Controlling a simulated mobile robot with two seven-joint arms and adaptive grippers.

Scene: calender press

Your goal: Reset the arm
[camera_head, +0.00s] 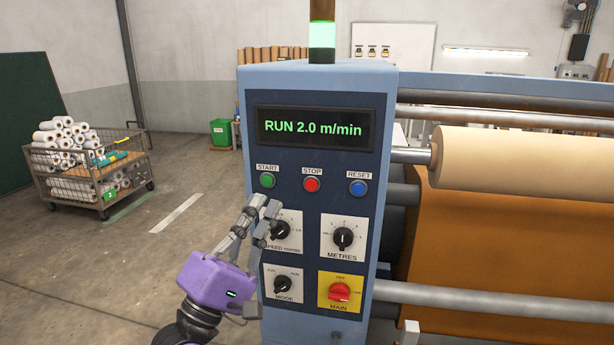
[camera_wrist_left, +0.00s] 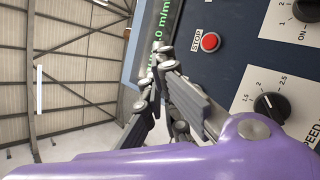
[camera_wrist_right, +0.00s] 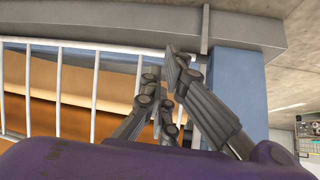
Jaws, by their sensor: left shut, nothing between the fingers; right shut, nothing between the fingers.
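The blue control cabinet (camera_head: 315,82) has a display (camera_head: 313,129) reading "RUN 2.0 m/min". Below it are a green START button (camera_head: 267,180), a red STOP button (camera_head: 312,184) and a blue RESET button (camera_head: 358,188). My left gripper (camera_head: 262,202) is shut and empty, its fingertips just below the START button and in front of the SPEED knob (camera_head: 281,230). I cannot tell whether it touches the panel. In the left wrist view the fingertips (camera_wrist_left: 160,62) show beside the STOP button (camera_wrist_left: 210,41). My right gripper (camera_wrist_right: 170,72) is shut and empty near white bars.
A METRES knob (camera_head: 343,238), MODE knob (camera_head: 283,284) and red MAIN switch (camera_head: 340,292) fill the lower panel. Rollers with a cream roll (camera_head: 520,160) and an orange sheet (camera_head: 500,245) lie right. A cart of rolls (camera_head: 90,175) stands left, with open floor between.

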